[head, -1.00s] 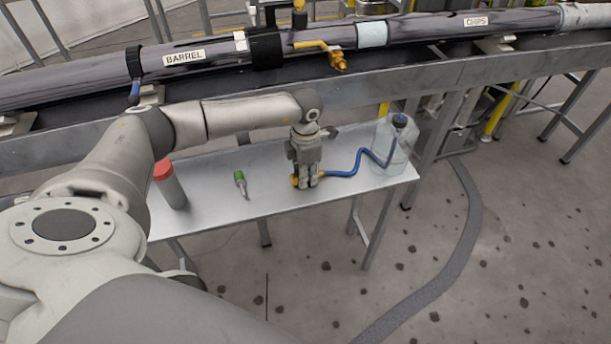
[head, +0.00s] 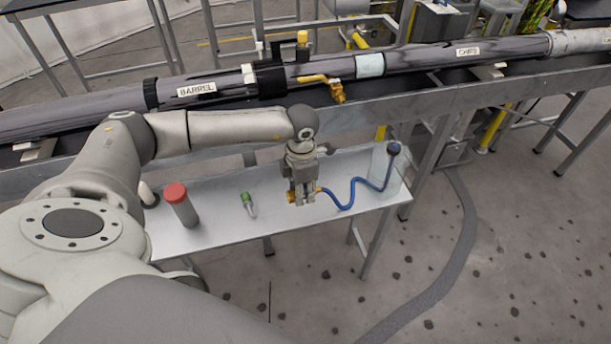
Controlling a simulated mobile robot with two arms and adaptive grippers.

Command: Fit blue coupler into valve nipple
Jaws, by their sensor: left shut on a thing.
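My left gripper (head: 302,203) is shut on the brass-coloured coupler (head: 291,197) at the end of the blue hose (head: 346,206). The fingers hide most of the coupler, and I cannot tell its exact tilt. The gripper appears just over the back-right part of the white table. The hose bends in an S to the dark-capped clear bottle (head: 383,172) at the table's right end. The yellow valve (head: 337,92) hangs on the front of the dark pipe, above and behind the gripper and apart from the coupler. Its nipple is too small to make out. My right gripper is not in view.
On the white table (head: 225,231) stand a red-capped grey cylinder (head: 181,206) and a green-handled tool (head: 248,203), both left of the gripper. The long dark pipe (head: 225,91), labelled BARREL and CHIPS, and its grey beam (head: 430,115) run behind the table. The table's front is clear.

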